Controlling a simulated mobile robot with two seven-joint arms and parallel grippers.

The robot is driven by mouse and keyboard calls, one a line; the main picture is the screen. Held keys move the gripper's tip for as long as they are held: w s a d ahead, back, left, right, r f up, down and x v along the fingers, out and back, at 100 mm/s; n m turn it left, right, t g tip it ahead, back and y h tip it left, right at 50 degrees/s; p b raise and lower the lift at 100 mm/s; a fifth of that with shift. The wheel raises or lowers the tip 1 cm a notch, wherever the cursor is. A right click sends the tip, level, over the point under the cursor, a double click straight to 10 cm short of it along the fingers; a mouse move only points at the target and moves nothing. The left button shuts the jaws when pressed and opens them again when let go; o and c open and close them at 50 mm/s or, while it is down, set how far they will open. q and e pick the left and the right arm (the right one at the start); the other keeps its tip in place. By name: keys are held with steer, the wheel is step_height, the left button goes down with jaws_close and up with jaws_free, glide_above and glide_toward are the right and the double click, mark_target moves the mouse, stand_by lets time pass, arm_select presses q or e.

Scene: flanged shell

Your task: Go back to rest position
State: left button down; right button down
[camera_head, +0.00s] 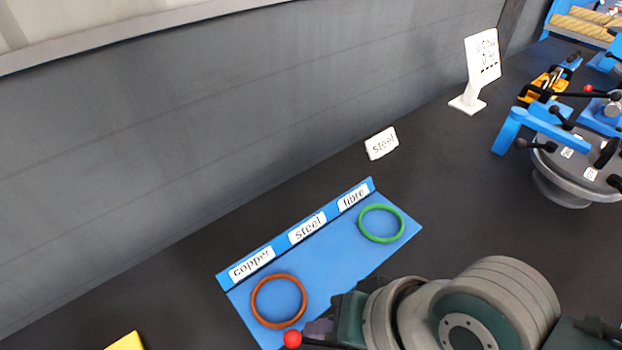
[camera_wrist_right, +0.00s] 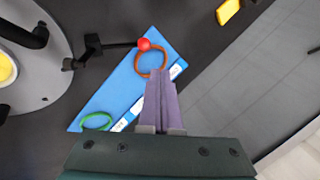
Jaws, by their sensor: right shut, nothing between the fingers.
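My right gripper (camera_head: 318,328) shows at the lower middle of the head view, its purple fingers partly hidden behind my wrist. In the right wrist view its fingers (camera_wrist_right: 160,100) are together, with nothing between them, and appear over the labelled edge of the blue board (camera_wrist_right: 112,98). In the head view the blue board (camera_head: 325,265) has labels copper, steel and fibre. A copper-brown ring (camera_head: 255,303) lies by the copper label and a green ring (camera_head: 361,228) by the fibre label. No ring shows by the steel label. My left gripper is out of view.
A red-knobbed lever (camera_head: 292,339) is close to my right gripper. A round grey fixture with blue clamps (camera_head: 571,180) is at right. A yellow object (camera_head: 127,342) is at lower left.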

steer(key=s+d+r+n+h, duration=0.5)
steer(key=s+d+r, duration=0.5)
steer(key=d+r, duration=0.45)
step_height(320, 180, up, 26)
steer(key=p, duration=2.8)
steer(key=shift+d+p, duration=0.3)
steer(key=shift+p, duration=0.05)
steer(key=shift+w, duration=0.1)
